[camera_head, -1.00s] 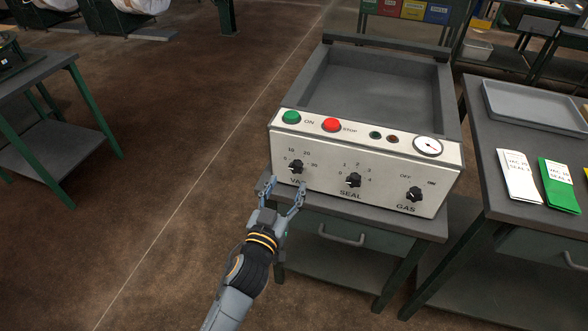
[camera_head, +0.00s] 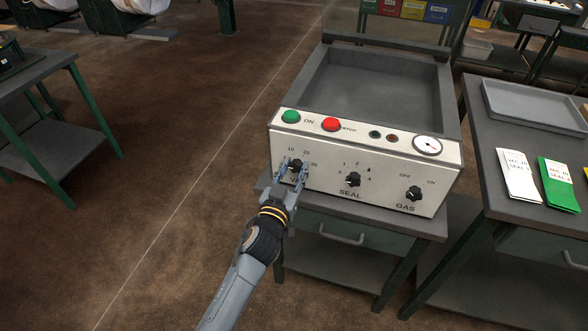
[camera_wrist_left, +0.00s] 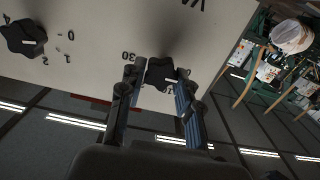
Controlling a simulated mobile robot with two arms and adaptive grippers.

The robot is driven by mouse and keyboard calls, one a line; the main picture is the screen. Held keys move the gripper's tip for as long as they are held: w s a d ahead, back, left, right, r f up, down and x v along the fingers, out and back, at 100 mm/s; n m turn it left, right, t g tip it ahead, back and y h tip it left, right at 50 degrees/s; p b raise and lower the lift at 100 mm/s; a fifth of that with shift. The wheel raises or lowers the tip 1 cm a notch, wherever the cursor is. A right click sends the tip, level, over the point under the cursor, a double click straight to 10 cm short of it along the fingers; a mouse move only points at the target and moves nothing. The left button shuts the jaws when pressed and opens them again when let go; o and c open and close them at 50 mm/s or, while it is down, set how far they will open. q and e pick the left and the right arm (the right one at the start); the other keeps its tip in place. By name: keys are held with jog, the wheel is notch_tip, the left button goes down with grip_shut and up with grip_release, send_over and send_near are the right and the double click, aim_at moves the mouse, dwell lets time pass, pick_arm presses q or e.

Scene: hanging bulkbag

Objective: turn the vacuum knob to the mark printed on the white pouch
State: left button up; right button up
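The black vacuum knob (camera_head: 296,165) is the leftmost of three on the machine's white panel (camera_head: 325,185), among the printed marks 10, 20 and 30. My left gripper (camera_head: 295,168) has one finger on each side of it. In the left wrist view the knob (camera_wrist_left: 160,73) sits between the open fingertips (camera_wrist_left: 158,80), with a small gap on the left; contact on the right cannot be told. A white line shows on the knob. The white pouch (camera_head: 518,176) lies on the right table; its print reads VAC and SEAL, the numbers too small to be sure. My right gripper is not in view.
The SEAL knob (camera_head: 353,179) and GAS knob (camera_head: 414,193) are to the right on the panel. A green button (camera_head: 291,117) and red button (camera_head: 331,125) are above. A green pouch (camera_head: 559,185) lies beside the white one, with a grey tray (camera_head: 535,105) behind.

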pick_arm(q)
jog(key=shift+c, duration=0.4)
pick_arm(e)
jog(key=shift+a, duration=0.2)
pick_arm(q)
jog(key=shift+m, duration=0.3)
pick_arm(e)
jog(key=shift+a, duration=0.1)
pick_arm(q)
jog(key=m, duration=0.4)
jog(key=shift+d+m, duration=0.1)
jog(key=shift+m, duration=0.3)
jog(key=m, duration=0.3)
jog(key=shift+f+m, duration=0.1)
jog(key=shift+m, duration=0.2)
jog(key=m, duration=0.3)
jog(key=shift+m, duration=0.3)
jog(key=m, duration=0.5)
jog(key=shift+d+f, duration=0.1)
jog(key=m, duration=0.6)
jog(key=shift+f+p, duration=0.15)
jog(key=shift+p, duration=0.15)
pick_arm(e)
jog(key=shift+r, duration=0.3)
pick_arm(q)
jog(key=shift+s, duration=0.1)
